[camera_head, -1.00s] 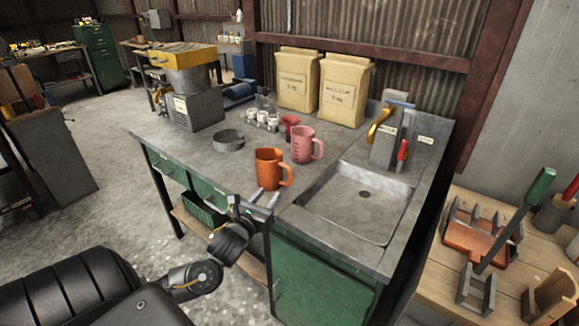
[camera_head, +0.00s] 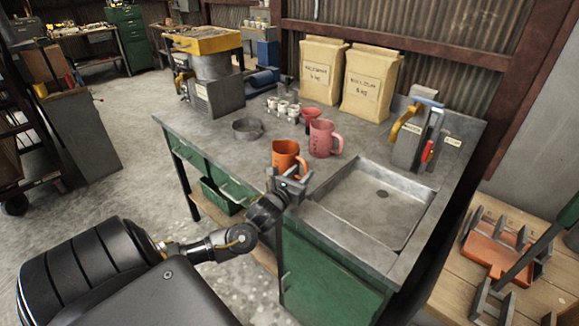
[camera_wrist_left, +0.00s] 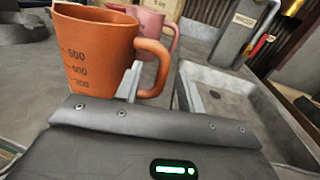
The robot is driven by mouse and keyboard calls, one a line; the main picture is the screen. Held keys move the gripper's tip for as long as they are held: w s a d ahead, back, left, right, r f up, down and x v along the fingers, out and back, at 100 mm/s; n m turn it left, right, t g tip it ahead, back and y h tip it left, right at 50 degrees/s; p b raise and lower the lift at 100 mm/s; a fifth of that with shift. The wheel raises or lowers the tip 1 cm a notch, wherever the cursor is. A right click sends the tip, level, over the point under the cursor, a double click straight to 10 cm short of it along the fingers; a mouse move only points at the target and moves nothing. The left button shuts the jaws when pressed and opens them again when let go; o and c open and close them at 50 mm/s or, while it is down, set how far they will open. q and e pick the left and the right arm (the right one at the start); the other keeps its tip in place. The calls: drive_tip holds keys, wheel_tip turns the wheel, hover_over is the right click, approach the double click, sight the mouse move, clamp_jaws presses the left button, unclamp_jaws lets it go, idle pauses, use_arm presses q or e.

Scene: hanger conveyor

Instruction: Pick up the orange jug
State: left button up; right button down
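The orange jug (camera_head: 284,156) stands upright on the grey workbench, left of the sink. In the left wrist view the jug (camera_wrist_left: 98,50) shows large at the upper left, with dark volume marks and its handle (camera_wrist_left: 162,62) to the right. My left gripper (camera_head: 291,180) is at the near side of the jug, low by the handle. In the left wrist view its fingers (camera_wrist_left: 160,88) are apart, with the lower handle between them. A gap shows between the handle and the right finger; contact on the left is unclear. My right gripper is not in view.
A pink jug (camera_head: 322,139) stands close behind and right of the orange one, with a red funnel (camera_head: 312,116) behind. The sink (camera_head: 372,205) lies to the right. A round grey dish (camera_head: 247,129) is at the left, and two paper bags (camera_head: 368,84) stand behind.

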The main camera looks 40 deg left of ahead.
use_arm(q)
drive_tip(key=shift+w+r, duration=0.15)
drive_tip(key=shift+w, duration=0.2)
drive_tip(key=x, duration=0.2)
drive_tip(key=p+x, duration=0.1)
drive_tip(key=x, duration=0.1)
drive_tip(key=shift+w+f, duration=0.2)
drive_tip(key=shift+w, duration=0.1)
clamp_jaws()
drive_tip(key=shift+r, duration=0.1)
